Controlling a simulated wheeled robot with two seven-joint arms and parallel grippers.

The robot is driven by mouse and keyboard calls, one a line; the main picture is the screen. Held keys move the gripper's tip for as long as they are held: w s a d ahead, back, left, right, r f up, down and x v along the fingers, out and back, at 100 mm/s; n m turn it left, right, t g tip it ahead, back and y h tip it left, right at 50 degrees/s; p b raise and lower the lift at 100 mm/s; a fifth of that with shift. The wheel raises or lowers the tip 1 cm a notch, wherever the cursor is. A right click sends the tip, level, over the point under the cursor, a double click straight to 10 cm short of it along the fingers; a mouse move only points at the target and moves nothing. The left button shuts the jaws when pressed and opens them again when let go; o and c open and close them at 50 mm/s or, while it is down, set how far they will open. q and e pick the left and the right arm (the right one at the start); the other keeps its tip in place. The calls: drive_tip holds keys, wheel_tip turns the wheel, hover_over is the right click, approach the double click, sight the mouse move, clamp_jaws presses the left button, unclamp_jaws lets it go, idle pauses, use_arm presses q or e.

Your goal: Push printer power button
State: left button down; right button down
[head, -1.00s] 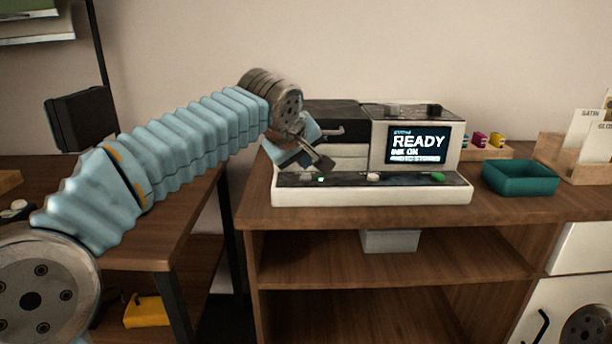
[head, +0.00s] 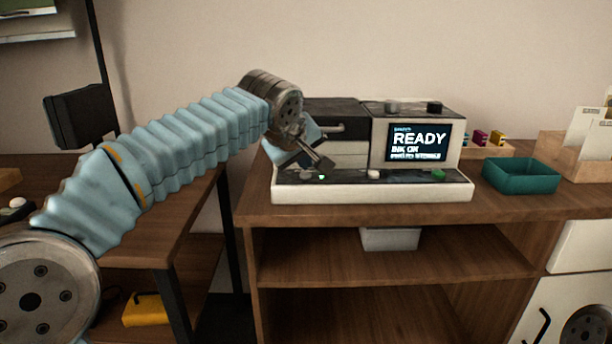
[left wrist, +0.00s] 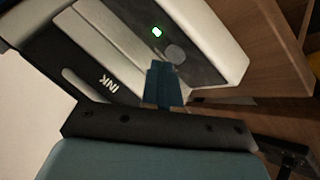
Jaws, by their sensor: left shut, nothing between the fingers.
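The white and black printer (head: 418,188) stands on the wooden cabinet, its screen (head: 418,141) reading READY and INK OK. Its front panel has a small lit green light (head: 322,177), a whitish button (head: 373,174) and a green button (head: 438,175). My left gripper (head: 325,163) is shut and empty just above the panel's left end. In the left wrist view the shut fingers (left wrist: 163,85) point at the panel near a round grey button (left wrist: 175,53) beside the lit green light (left wrist: 157,32). I cannot tell whether the fingertips touch it. My right gripper is out of view.
A teal tray (head: 521,177) stands right of the printer. Colored cartridges sit in a wooden holder (head: 490,150) behind it, and a wooden card box (head: 585,160) is at the far right. The cabinet top (head: 400,211) before the printer is a narrow clear strip.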

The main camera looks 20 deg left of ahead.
sight(303, 177)
use_arm(q)
drive_tip(key=shift+f, duration=0.4)
idle(0.5)
drive_tip(key=shift+r, duration=0.15)
drive_tip(key=shift+r+p, duration=0.4)
drive_tip(key=shift+r, duration=0.25)
wheel_tip(303, 177, up, 6)
drive_tip(key=p, duration=0.5)
